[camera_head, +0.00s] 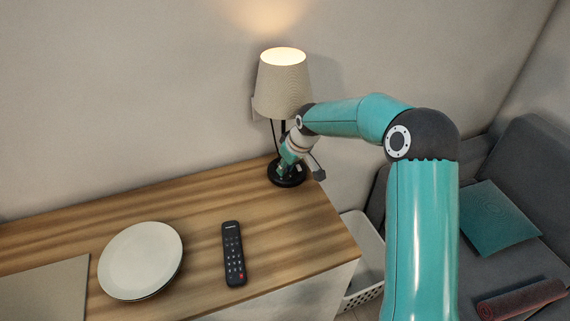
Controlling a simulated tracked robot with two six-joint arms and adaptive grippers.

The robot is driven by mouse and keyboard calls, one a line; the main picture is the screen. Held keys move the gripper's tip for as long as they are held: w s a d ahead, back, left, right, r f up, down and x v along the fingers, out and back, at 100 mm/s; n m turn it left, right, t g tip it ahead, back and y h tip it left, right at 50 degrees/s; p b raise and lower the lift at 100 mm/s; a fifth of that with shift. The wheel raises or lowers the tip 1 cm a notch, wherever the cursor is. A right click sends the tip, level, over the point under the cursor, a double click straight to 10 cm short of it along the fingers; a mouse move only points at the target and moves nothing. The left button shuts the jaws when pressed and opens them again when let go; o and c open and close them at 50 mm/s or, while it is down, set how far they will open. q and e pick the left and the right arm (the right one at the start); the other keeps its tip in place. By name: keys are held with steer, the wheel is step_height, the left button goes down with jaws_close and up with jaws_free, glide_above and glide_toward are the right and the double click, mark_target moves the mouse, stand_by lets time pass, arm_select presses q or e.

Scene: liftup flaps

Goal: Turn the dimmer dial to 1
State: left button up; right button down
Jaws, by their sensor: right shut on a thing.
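The table lamp (283,82) stands at the back right corner of the wooden top, with a beige shade and a round black base (287,176). It is lit and throws a warm glow on the wall. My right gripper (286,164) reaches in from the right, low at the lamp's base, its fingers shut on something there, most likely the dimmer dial. The fingers hide the dial, so its marks and setting cannot be read. My left gripper is not in view.
A white plate (141,261) and a black remote (233,254) lie on the wooden top (200,205), left of the lamp. A grey flat panel (45,293) lies at far left. A white basket (363,247) and a grey sofa (535,165) stand to the right.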

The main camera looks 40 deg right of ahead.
stand_by(0.5)
steer(key=c, duration=1.1)
jaws_free()
steer(key=shift+w, duration=0.1)
steer(key=shift+o, duration=0.2)
steer(key=shift+s+r, duration=0.2)
steer(key=shift+r, duration=0.35)
steer(key=shift+s+d+r, duration=0.2)
steer(key=shift+s+r, duration=0.6)
steer(key=shift+s, duration=0.1)
steer(key=s, duration=0.3)
steer(key=s+d, duration=0.1)
steer(key=s, duration=0.6)
steer(key=shift+s+d, duration=0.3)
steer(key=shift+s, duration=0.1)
